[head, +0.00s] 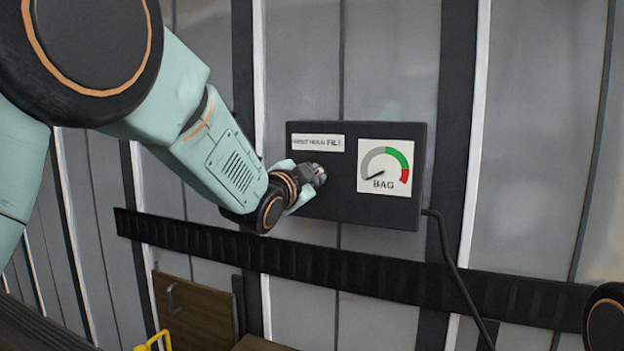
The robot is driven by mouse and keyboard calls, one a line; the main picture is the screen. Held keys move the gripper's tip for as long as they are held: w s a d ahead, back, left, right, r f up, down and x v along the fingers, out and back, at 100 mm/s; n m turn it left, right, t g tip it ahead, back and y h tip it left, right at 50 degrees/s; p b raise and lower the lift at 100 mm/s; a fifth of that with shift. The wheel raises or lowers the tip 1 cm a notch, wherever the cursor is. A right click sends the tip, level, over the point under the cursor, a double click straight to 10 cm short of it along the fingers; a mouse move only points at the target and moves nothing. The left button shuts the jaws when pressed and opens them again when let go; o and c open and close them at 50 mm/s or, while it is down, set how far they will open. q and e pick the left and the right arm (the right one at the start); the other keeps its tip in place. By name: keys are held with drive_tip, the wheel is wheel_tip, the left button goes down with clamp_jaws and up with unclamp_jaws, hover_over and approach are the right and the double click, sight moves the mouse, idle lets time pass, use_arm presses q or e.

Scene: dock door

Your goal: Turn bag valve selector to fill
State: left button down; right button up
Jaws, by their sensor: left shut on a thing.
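A dark valve box (340,212) is mounted on the wall in the middle of the head view. Its white label (318,143) ends in "FILL". Its gauge (386,168), marked BAG, has a grey, green and red arc, and its needle points to the lower left, in the grey part. My left gripper (318,172) is at the box front, below the label and left of the gauge. It is shut on the selector, which my gripper and wrist hide, so its setting cannot be told. My right gripper is not in view.
A black ribbed rail (330,272) runs along the wall below the box. A dark cable (458,270) hangs from the box's right side. A brown panel with a hook (192,312) and a yellow part (152,341) are at the lower left. The wall right of the box is clear.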

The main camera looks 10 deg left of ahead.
use_arm(q)
drive_tip(key=shift+r, duration=0.1)
drive_tip(key=c, duration=1.4)
unclamp_jaws()
drive_tip(key=shift+w, duration=0.1)
drive_tip(key=shift+o, duration=0.2)
drive_tip(key=s+a, duration=0.2)
drive_tip(key=s, duration=1)
drive_tip(key=shift+a, duration=0.1)
